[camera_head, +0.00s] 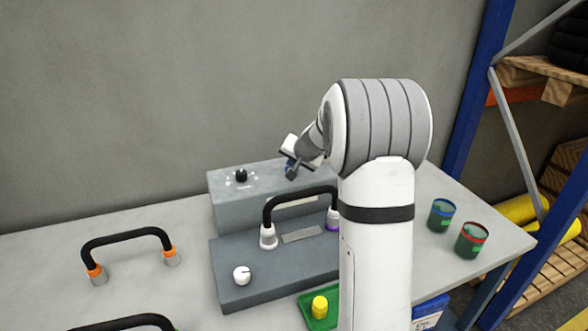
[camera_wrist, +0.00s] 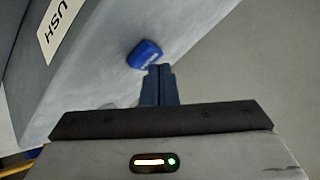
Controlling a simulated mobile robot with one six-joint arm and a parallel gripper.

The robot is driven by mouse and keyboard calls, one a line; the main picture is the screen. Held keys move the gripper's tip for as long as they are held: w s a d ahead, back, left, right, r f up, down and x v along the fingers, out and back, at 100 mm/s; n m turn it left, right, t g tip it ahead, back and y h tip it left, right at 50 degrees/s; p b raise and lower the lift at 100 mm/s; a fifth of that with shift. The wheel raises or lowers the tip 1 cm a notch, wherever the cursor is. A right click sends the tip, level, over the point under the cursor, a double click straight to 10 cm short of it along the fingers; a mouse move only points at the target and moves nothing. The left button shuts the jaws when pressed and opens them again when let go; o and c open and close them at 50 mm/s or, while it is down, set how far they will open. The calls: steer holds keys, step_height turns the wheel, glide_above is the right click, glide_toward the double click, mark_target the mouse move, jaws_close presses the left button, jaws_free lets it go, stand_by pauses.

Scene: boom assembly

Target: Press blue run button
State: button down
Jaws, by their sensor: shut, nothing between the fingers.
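The blue run button (camera_wrist: 145,53) shows in the wrist view as a rounded blue cap on the grey box (camera_wrist: 98,62). My gripper (camera_wrist: 160,69) is shut and empty, its fingertips right beside the button's lower edge in that picture. I cannot tell whether they touch it. In the head view my gripper (camera_head: 291,174) is over the right part of the grey box (camera_head: 250,208), where it and the wrist largely hide the button.
A black knob (camera_head: 241,175) stands on the box's left part. In front are a black arched handle (camera_head: 300,192) and a white knob (camera_head: 242,275) on a grey block. Two cups, blue-rimmed (camera_head: 441,214) and red-rimmed (camera_head: 472,239), stand right.

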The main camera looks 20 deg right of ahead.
steer(key=shift+f+b, duration=0.5)
steer(key=shift+b, duration=0.05)
stand_by(0.4)
steer(key=shift+r, duration=0.1)
steer(key=shift+r+p, duration=0.65)
steer(key=shift+r, duration=0.25)
step_height(320, 180, up, 5)
steer(key=p, duration=0.3)
steer(key=shift+p, duration=0.4)
stand_by(0.4)
